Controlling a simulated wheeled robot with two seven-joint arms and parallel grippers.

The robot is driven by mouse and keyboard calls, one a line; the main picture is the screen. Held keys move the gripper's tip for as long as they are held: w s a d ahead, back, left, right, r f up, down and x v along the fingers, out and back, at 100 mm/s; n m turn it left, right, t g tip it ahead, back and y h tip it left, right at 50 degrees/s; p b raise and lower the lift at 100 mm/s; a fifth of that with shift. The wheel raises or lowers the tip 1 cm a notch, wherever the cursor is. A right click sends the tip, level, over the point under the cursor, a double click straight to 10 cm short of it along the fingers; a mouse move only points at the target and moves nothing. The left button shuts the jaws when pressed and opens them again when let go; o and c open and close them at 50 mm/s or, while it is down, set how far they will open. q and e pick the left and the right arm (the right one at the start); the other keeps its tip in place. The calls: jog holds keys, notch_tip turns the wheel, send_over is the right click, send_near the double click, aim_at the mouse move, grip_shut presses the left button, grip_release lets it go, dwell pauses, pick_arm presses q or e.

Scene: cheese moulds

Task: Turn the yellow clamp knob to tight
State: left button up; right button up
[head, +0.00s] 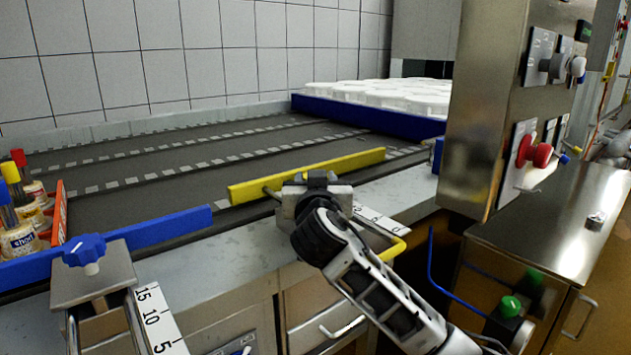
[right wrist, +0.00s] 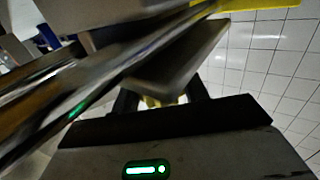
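The yellow clamp knob is hidden in the head view behind my right gripper (head: 318,180), which is over the steel clamp block (head: 345,193) of the yellow guide bar (head: 310,174). In the right wrist view a small dull-yellow patch (right wrist: 160,101), likely the knob, shows between the two dark fingers of my right gripper (right wrist: 162,95). The view is dark and blurred there, so I cannot tell whether the fingers press on it. The knob's pointer or mark is not visible. My left gripper is not in view.
A blue knob (head: 87,250) tops another clamp at the left, beside a numbered scale (head: 158,322). A blue guide bar (head: 165,229) runs along the dark conveyor (head: 160,185). Bottles in an orange-edged crate (head: 60,212) stand left. A steel cabinet (head: 540,230) stands right.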

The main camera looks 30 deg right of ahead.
jog(key=c, duration=0.4)
jog(key=shift+o, duration=0.2)
